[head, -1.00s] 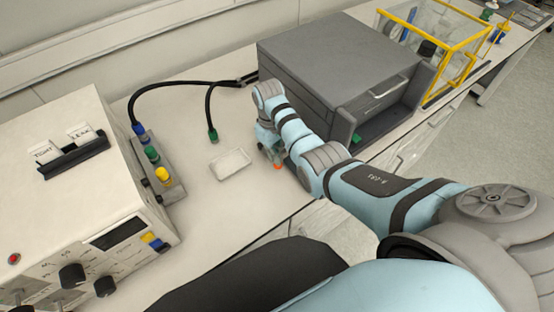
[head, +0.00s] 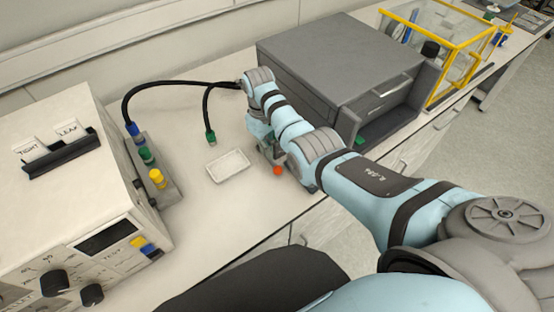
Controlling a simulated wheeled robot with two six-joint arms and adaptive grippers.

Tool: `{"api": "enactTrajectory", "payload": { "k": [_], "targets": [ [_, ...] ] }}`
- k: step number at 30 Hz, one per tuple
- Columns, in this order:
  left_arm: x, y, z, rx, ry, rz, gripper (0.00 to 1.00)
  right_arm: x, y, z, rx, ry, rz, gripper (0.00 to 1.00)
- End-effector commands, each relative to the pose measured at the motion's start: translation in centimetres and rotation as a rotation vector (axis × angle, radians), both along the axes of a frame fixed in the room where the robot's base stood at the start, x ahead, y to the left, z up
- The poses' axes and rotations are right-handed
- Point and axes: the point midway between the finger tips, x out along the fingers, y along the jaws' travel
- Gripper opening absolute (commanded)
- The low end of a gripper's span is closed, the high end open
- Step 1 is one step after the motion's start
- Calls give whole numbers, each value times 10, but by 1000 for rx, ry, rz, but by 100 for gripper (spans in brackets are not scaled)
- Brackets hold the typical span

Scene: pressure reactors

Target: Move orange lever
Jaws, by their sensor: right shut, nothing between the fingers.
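A small orange-red round knob (head: 277,171), which may be the end of the orange lever, shows just below my right wrist at the bench's front edge. The rest of any lever is hidden behind my arm. My right gripper (head: 266,151) is shut and empty, pointing down beside the knob on its upper left. My wrist partly covers it, and I cannot tell whether it touches the knob. My left gripper is not in view.
A white shallow tray (head: 228,166) lies on the bench left of my right gripper. A grey cabinet (head: 340,62) stands behind my right arm. A control box (head: 70,190) with coloured ports (head: 148,160) is at left. Black hoses (head: 165,88) arch over the bench.

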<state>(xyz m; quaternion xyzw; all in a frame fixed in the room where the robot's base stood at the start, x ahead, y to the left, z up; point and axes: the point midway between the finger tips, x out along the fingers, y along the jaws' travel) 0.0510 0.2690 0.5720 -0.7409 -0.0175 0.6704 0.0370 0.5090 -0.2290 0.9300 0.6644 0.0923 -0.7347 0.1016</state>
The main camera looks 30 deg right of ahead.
Motion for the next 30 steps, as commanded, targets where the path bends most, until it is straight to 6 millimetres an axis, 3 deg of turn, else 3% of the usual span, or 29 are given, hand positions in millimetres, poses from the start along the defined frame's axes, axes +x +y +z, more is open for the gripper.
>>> {"api": "enactTrajectory", "payload": {
  "k": [6,12,30],
  "targets": [
    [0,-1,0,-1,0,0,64,5,2,38,0,-3,1,0],
    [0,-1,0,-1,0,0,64,7,3,62,-1,0,1,0],
    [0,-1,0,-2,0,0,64,7,3,64,0,1,1,0]
  ]
}}
